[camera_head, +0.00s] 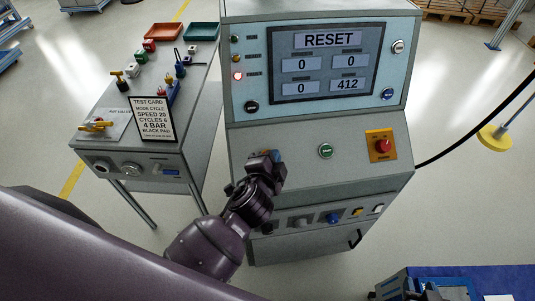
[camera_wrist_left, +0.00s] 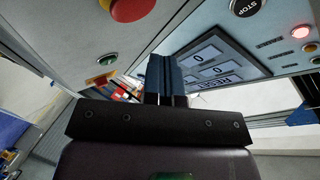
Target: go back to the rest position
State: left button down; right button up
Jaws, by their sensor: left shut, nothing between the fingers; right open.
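My left gripper (camera_head: 264,164) is in front of the sloping control panel (camera_head: 352,165) of the grey console, near its left side. In the left wrist view its blue fingers (camera_wrist_left: 166,75) are together with nothing between them. The green start button (camera_head: 325,151) is to the right of the gripper, apart from it in the head view. The red emergency button (camera_head: 383,146) on its yellow plate is further right. The screen (camera_head: 327,62) reads RESET, with 0, 0, 0 and 412. A red lamp (camera_head: 237,76) glows left of the screen.
A grey side table (camera_head: 190,125) stands left of the console with a test card (camera_head: 151,118), red and green trays (camera_head: 165,31) and several small parts. A blue-topped surface (camera_head: 505,280) with a grey device is at bottom right. A yellow disc (camera_head: 494,138) stands right; floor between is clear.

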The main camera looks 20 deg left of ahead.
jog(key=shift+s+r+p, duration=0.35)
jog(key=shift+s+r, duration=0.05)
jog(key=shift+r, duration=0.05)
dwell(0.3)
